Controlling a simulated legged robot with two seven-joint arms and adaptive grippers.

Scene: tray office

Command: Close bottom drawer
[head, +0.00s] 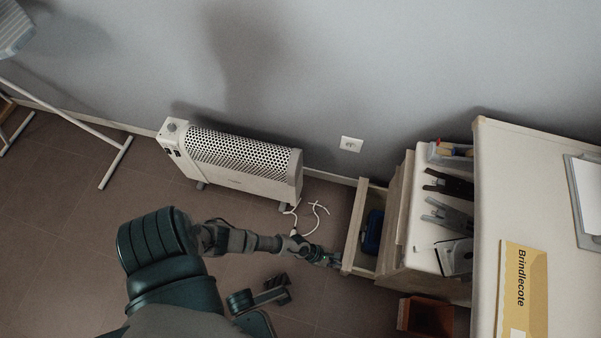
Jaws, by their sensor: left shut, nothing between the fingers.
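A drawer (354,226) of the cabinet stands pulled out to the left, with a dark blue object (373,231) inside it. It is the only drawer that I see open; the cabinet top hides the cabinet front below, so I cannot tell its level for sure. My left gripper (330,260) is shut and empty. It is at the near end of the drawer's front panel, on the outer side. I cannot tell whether it touches the panel. My right gripper does not show.
The cabinet top (425,235) holds staplers or similar dark tools and a small tray (450,153). A desk (545,170) stands at right with a yellow folder (525,285). A brown box (425,317) is low beside the cabinet. A white heater (230,163) and its cable (318,210) lie left.

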